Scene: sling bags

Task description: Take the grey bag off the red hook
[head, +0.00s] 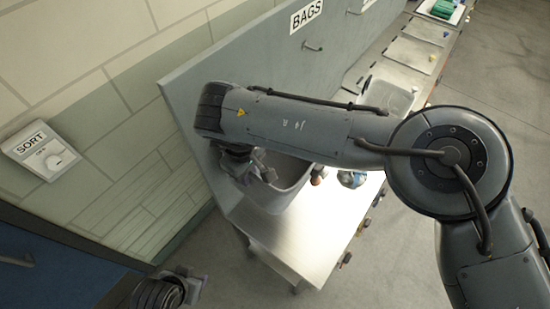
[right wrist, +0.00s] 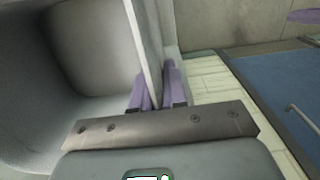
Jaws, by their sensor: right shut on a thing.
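My right gripper (head: 262,168) reaches down at the left edge of a grey open-topped, bin-like container (head: 286,188) by the panel. In the right wrist view, its purple fingers (right wrist: 157,92) are shut on a thin pale grey wall (right wrist: 143,45), with the container's hollow inside (right wrist: 92,45) to the left. I see no other grey bag and cannot tell whether this is the bag. No red hook shows; my right arm covers part of the panel. My left gripper (head: 194,284) is at the bottom left, partly cut off, away from the container; its jaw opening is unclear.
The grey panel (head: 250,62) carries a BAGS sign (head: 306,15) and a metal hook (head: 312,48). The metal table (head: 300,238) holds a blue and white item (head: 352,179) and a clear bin (head: 390,96). A SORT box (head: 40,150) is on the left wall.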

